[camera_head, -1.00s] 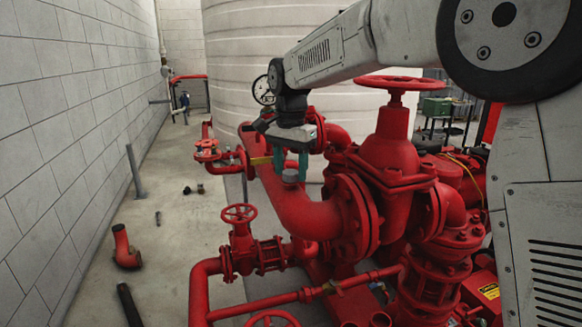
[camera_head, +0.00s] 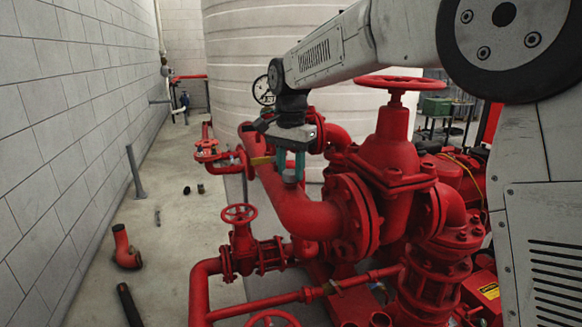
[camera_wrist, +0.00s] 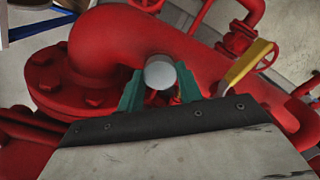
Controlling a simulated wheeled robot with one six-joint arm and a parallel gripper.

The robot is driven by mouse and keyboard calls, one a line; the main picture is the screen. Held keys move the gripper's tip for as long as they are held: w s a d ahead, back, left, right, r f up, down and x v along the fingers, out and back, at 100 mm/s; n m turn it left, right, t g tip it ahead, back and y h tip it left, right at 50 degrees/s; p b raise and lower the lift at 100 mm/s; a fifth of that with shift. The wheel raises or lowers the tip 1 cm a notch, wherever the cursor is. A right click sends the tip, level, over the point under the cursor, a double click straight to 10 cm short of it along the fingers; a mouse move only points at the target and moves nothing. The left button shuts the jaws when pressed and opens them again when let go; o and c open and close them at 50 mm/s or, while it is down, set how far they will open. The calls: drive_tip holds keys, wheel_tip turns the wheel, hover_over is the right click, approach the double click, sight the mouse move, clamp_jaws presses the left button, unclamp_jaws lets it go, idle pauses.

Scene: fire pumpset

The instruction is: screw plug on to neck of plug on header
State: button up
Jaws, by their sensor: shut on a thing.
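A grey round plug (camera_wrist: 160,72) is between the green fingers of my gripper (camera_wrist: 152,92) in the wrist view. In the head view the plug (camera_head: 291,177) shows under the fingertips of my gripper (camera_head: 291,168), over the top of the large red header pipe (camera_head: 300,211). The header also fills the middle of the wrist view (camera_wrist: 110,48). My gripper points down and is shut on the plug. The neck is hidden below the plug and fingers. I cannot tell whether the plug touches it.
A red valve with a handwheel (camera_head: 389,150) stands close to the right of my gripper. A smaller valve handwheel (camera_head: 239,213) is in front. A yellow lever (camera_wrist: 248,64) lies near the fingers. Loose pipe pieces, including a red elbow (camera_head: 125,248), lie on the open floor at left.

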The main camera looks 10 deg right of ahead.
drive_tip(key=shift+m, duration=1.2)
drive_tip(key=m, duration=0.4)
drive_tip(key=shift+m, duration=0.3)
drive_tip(key=m, duration=0.4)
drive_tip(key=shift+m, duration=0.3)
drive_tip(key=shift+m, duration=0.9)
drive_tip(key=o, duration=1.3)
drive_tip(key=shift+c, duration=0.2)
